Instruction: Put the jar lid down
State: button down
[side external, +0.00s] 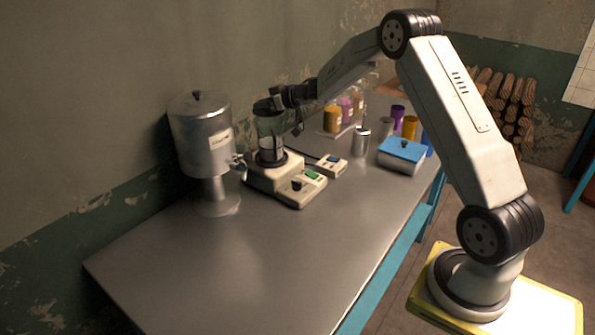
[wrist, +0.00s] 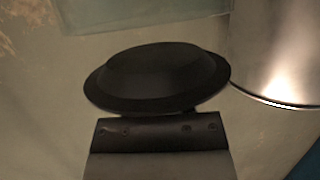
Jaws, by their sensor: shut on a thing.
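The jar lid (wrist: 157,75) is a round black disc with a raised middle, filling the centre of the wrist view. My gripper (wrist: 158,122) is shut on its near edge. In the side view my gripper (side external: 277,96) holds the dark lid (side external: 262,105) at the mouth of a clear glass jar (side external: 270,134). I cannot tell whether the lid touches the rim. The jar stands upright on a cream stirrer base (side external: 273,175) and has something pale low inside.
A metal dispenser (side external: 200,135) with a tap stands close left of the jar; its body shows in the wrist view (wrist: 280,50). Right of the jar are a small control box (side external: 332,164), metal canisters (side external: 361,141), coloured containers and a blue-topped box (side external: 403,150). The front table (side external: 225,265) is clear.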

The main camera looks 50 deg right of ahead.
jog(key=shift+f, duration=1.25)
jog(key=shift+f, duration=0.15)
jog(key=shift+c, duration=2.4)
grip_release()
jog(key=shift+s, duration=0.1)
jog(key=v, duration=0.7)
jog(key=shift+s, duration=0.3)
jog(key=shift+a, duration=0.1)
